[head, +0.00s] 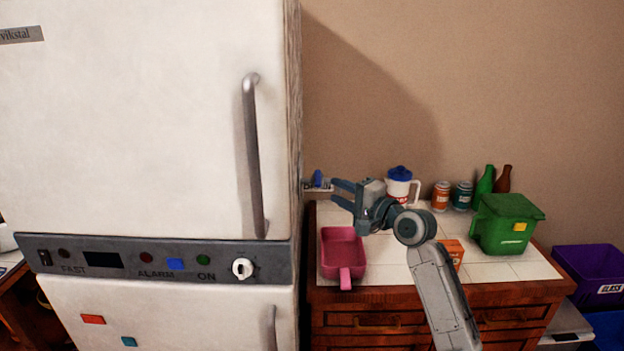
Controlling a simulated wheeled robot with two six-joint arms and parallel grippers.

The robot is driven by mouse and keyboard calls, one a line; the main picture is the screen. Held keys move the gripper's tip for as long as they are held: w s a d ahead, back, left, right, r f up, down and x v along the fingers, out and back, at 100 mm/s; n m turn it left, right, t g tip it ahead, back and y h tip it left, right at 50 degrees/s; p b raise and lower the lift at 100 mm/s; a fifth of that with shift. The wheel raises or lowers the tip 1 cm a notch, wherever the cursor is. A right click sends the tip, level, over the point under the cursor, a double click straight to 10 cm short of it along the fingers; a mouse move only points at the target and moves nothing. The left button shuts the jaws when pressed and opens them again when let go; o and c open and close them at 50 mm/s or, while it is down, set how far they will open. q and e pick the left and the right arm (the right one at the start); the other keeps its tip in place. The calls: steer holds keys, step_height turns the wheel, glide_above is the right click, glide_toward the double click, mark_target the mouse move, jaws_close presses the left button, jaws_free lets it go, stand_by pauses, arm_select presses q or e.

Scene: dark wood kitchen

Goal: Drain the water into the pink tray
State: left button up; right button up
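The pink tray (326,264) sits on the tiled counter, close to the right side of the fridge, with its handle toward the front. It looks empty, and no water can be made out. The white fridge (150,120) stands at the left with its upper and lower doors shut. My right gripper (338,193) is above and behind the tray, pointing left toward the fridge side. Its two fingers are apart with nothing between them. My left gripper is not in view.
A white jug (398,187), cans (440,196), bottles (485,184), a green bin (506,225) and an orange box (452,251) stand on the counter. A purple crate (590,273) is at far right.

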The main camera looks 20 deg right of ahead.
mark_target(318, 178)
steer(key=p+x, duration=0.2)
steer(key=x, duration=0.6)
steer(key=shift+w+a, duration=0.2)
steer(key=shift+w, duration=0.15)
steer(key=shift+w+a+f, duration=0.15)
steer(key=shift+w+a, duration=0.05)
steer(key=shift+w, duration=0.15)
steer(key=shift+c, duration=0.2)
jaws_close()
